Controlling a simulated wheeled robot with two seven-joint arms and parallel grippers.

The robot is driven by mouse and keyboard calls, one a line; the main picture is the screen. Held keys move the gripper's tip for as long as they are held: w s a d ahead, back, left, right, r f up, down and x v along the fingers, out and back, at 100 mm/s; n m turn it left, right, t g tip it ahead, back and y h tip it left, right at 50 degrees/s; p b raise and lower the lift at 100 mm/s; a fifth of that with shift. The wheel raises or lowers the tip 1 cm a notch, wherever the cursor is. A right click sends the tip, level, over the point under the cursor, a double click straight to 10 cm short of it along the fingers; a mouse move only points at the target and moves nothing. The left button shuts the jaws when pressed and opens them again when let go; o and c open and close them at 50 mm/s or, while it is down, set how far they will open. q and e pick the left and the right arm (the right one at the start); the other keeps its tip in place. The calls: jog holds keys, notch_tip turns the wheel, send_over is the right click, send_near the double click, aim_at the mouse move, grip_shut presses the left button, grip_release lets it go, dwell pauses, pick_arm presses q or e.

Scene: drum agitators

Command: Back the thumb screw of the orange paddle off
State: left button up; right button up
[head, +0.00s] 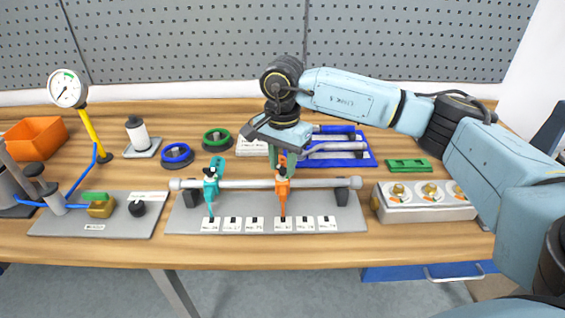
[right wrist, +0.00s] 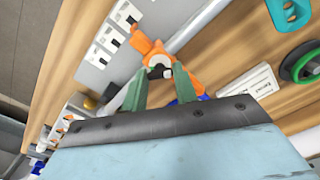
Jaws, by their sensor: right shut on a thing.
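The orange paddle (head: 282,203) sits on a horizontal grey shaft (head: 240,184) held over a grey base plate. It hangs down toward the row of white labels. In the right wrist view the orange paddle (right wrist: 144,44) shows between and beyond the fingertips. My right gripper (head: 282,174) reaches down from above onto the top of the orange paddle. In the right wrist view its green fingers (right wrist: 160,74) are shut on the thumb screw, which is mostly hidden between them. A teal paddle (head: 211,187) is on the same shaft to the left. My left gripper is not in view.
Green and blue rings (head: 177,155), a blue tray (head: 340,150) and a white labelled box stand behind the shaft. A grey block with round dials (head: 425,200) is at right. A gauge (head: 67,88) on a yellow post and an orange bin (head: 36,137) are at left.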

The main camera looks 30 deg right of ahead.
aim_at(283, 167)
jog(key=shift+s+f, duration=0.15)
jog(key=shift+f, duration=0.2)
jog(key=o, duration=1)
jog(key=shift+r, duration=0.1)
jog(key=shift+c, duration=0.2)
jog(key=shift+r, duration=0.1)
notch_tip(283, 167, up, 13)
jog(key=shift+r, duration=0.2)
jog(key=shift+f, duration=0.1)
